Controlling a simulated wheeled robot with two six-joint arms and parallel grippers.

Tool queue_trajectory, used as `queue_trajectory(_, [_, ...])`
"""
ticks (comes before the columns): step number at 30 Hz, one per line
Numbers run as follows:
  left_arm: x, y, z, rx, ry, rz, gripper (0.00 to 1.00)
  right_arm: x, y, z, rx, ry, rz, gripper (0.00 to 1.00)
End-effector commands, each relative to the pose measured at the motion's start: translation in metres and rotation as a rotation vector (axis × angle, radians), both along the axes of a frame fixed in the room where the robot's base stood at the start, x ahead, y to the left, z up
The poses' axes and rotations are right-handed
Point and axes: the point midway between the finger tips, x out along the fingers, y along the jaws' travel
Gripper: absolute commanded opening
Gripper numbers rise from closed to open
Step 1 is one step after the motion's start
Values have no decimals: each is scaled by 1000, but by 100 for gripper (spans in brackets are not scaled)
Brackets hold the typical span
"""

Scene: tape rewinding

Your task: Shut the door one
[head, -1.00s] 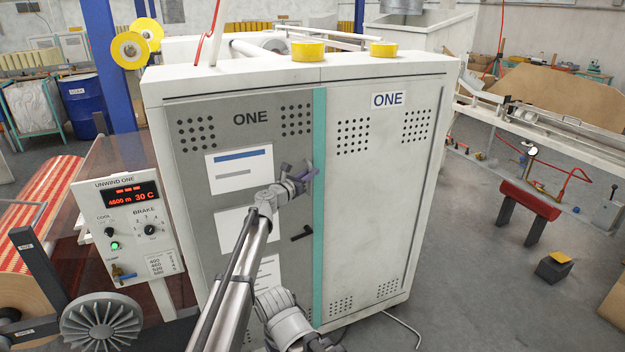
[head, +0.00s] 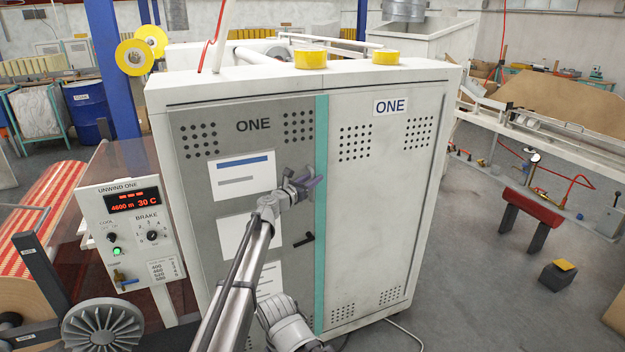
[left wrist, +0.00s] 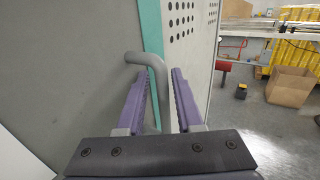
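The grey door one (head: 240,200) is the left half of the white cabinet front and carries the label ONE. It looks flush, or nearly so, with the teal strip (head: 321,230) beside it; a small gap I cannot tell. My left gripper (head: 314,181) is at the door's right edge, by the strip. In the left wrist view its two purple fingers (left wrist: 158,98) stand apart, with the bent grey door handle (left wrist: 148,66) between them. The fingers are not closed on the handle. My right gripper is not in view.
The white right-hand panel (head: 382,215), also labelled ONE, is closed. A control box (head: 133,240) with dials stands left of the cabinet. A red-topped stand (head: 533,207) and a small dark block (head: 557,275) are on the floor at the right, with clear floor between.

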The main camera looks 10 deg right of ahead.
Motion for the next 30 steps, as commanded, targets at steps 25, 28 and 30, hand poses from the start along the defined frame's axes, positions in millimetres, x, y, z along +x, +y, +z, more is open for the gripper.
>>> queue_trajectory(25, [-54, 58, 1, 0, -1, 1, 47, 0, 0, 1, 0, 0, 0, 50])
queue_trajectory(28, [-54, 57, 1, 0, -1, 0, 47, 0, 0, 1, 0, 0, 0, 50])
queue_trajectory(30, [-55, 57, 0, 3, -4, -1, 47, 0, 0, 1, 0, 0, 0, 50])
